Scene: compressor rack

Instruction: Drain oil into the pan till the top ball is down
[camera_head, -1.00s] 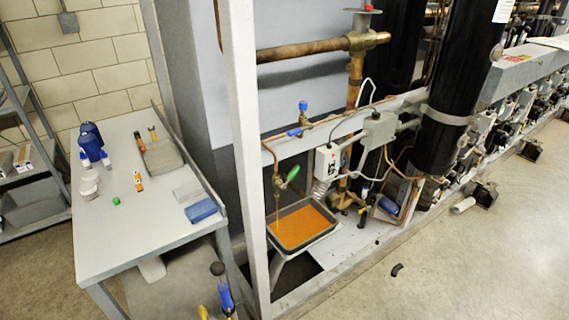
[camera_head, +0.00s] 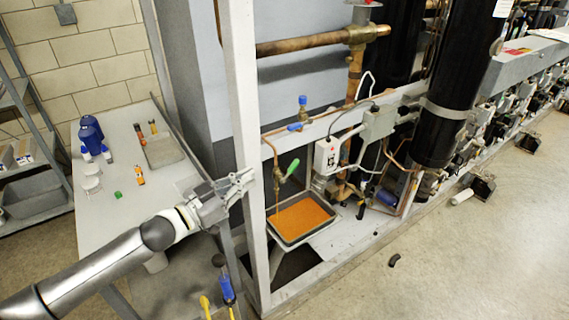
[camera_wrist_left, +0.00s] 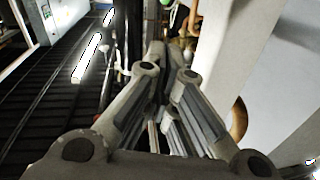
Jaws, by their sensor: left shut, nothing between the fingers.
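The pan (camera_head: 278,232) sits inside the rack frame with a wide layer of orange oil (camera_head: 302,218) in it. A thin stream of oil (camera_head: 279,203) runs down into the pan from a copper drain line. The drain valve (camera_head: 278,180) has a green handle (camera_head: 293,168) angled up to the right. My left gripper (camera_head: 248,178) is shut and empty in front of the grey upright, left of the valve and apart from it. Its fingers (camera_wrist_left: 168,75) also show in the left wrist view. The top ball cannot be made out. My right gripper is not in view.
A blue-handled valve (camera_head: 302,112) and a white box (camera_head: 327,157) sit near the drain line. A table (camera_head: 125,222) with bottles and tools stands at left. The floor at right is mostly clear.

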